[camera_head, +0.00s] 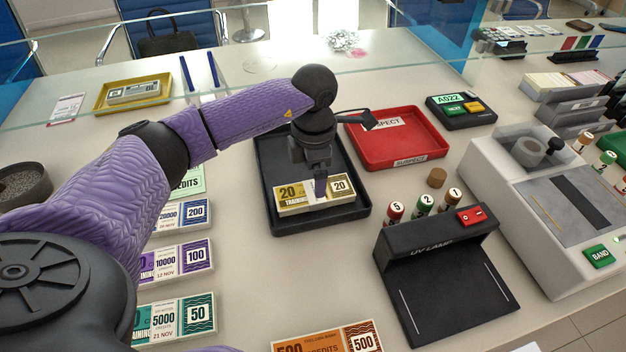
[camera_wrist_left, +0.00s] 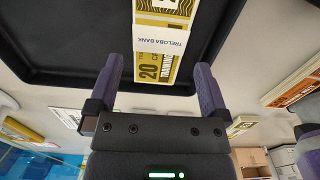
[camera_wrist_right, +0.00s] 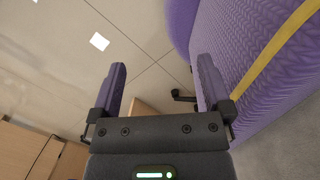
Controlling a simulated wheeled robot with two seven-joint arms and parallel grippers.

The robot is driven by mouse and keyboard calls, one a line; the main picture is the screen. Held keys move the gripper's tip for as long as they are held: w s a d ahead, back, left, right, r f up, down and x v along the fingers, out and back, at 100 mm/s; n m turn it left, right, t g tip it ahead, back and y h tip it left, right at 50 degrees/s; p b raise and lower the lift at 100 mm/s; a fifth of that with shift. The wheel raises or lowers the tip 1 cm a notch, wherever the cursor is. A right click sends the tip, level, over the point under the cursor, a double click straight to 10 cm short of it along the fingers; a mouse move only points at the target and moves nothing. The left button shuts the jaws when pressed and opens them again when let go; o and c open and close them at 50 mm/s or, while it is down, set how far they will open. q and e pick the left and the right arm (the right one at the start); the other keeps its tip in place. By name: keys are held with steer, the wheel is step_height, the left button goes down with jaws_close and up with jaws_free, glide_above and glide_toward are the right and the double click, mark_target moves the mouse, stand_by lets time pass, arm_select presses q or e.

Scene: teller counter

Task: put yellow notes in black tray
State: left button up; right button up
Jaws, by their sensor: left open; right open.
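The yellow notes (camera_head: 298,203), a banded bundle marked 20, lie in the front part of the black tray (camera_head: 284,228). The bundle also shows in the left wrist view (camera_wrist_left: 160,62), with a white paper band around it, over the dark floor of the black tray (camera_wrist_left: 60,40). My left gripper (camera_head: 320,184) is right at the bundle, and its arm covers the back of the tray. In the left wrist view its fingers (camera_wrist_left: 158,85) are open, one on each side of the bundle's near end. My right gripper (camera_wrist_right: 160,88) is open and empty, away from the counter.
A red tray (camera_head: 420,155) is right of the black tray. A UV lamp (camera_head: 440,270) and several coin rolls (camera_head: 424,203) stand at the front right. Other note bundles (camera_head: 180,257) lie along the left. A glass screen crosses the back.

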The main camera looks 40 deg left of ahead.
arm_select(q)
step_height(320, 180, up, 7)
steer(key=p, duration=0.1)
steer(key=shift+p, duration=0.35)
arm_select(e)
steer(key=shift+w+d+r, duration=0.15)
steer(key=shift+w+r, duration=0.15)
steer(key=shift+r, duration=0.3)
steer(key=shift+w+d+r, duration=0.15)
steer(key=shift+w+r, duration=0.15)
steer(key=shift+r, duration=0.3)
steer(key=shift+a, duration=0.45)
steer(key=shift+s, duration=0.1)
steer(key=shift+s+d, duration=0.1)
steer(key=shift+d, duration=0.4)
